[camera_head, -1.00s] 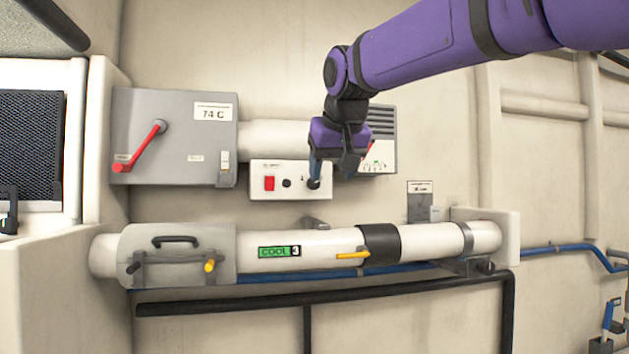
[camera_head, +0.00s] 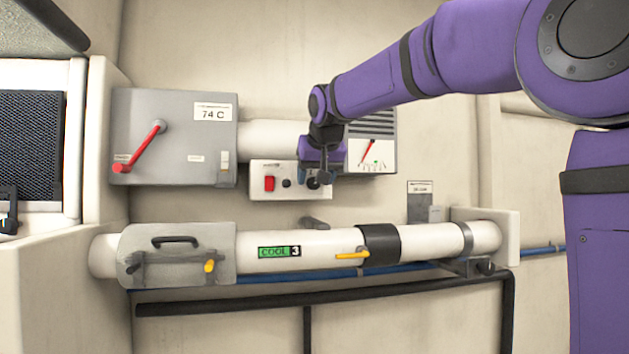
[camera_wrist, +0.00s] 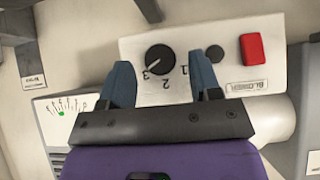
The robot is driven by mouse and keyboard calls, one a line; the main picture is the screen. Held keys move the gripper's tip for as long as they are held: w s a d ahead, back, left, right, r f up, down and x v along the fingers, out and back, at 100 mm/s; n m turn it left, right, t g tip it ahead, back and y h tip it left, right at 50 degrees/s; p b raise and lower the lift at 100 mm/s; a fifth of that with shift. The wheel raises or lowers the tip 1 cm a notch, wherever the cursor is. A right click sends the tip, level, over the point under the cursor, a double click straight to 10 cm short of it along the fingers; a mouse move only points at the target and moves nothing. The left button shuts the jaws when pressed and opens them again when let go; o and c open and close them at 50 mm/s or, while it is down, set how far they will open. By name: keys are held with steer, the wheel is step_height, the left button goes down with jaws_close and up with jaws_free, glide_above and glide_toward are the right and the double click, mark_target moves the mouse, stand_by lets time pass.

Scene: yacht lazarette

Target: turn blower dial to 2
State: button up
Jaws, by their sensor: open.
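The blower panel (camera_head: 262,190) is a white box on the wall. In the wrist view the panel (camera_wrist: 135,48) appears upside down, with a BLOWER label and numbers 1, 2 and 3 around a black dial (camera_wrist: 159,58). The dial's white pointer line points to the 3 side. My gripper (camera_head: 316,182) is in front of the panel's right end and hides part of the dial. In the wrist view my gripper (camera_wrist: 166,66) is open, with one blue finger on each side of the dial in the picture. I see no clear contact with the dial.
A red switch (camera_head: 269,184) and a small black knob (camera_head: 286,183) sit left of the dial. A grey box with a red lever (camera_head: 140,148) is further left. A gauge (camera_head: 371,154) is at the right. Below runs a white pipe with a "COOL 3" display (camera_head: 279,252).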

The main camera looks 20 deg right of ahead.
steer(key=shift+x, duration=0.75)
steer(key=shift+c, duration=0.5)
steer(key=c, duration=0.8)
steer(key=shift+a+h, duration=0.1)
steer(key=shift+h, duration=0.2)
steer(key=n+h, duration=0.1)
steer(key=h, duration=0.1)
steer(key=n+h, duration=0.1)
steer(key=h, duration=0.1)
steer(key=shift+w+a+n, duration=0.1)
steer(key=shift+a+n, duration=0.2)
steer(key=n+h, duration=0.1)
steer(key=h, duration=0.1)
steer(key=n+h, duration=0.1)
steer(key=h, duration=0.1)
steer(key=shift+a+f+n, duration=0.1)
steer(key=shift+f+n, duration=0.1)
steer(key=shift+n, duration=0.1)
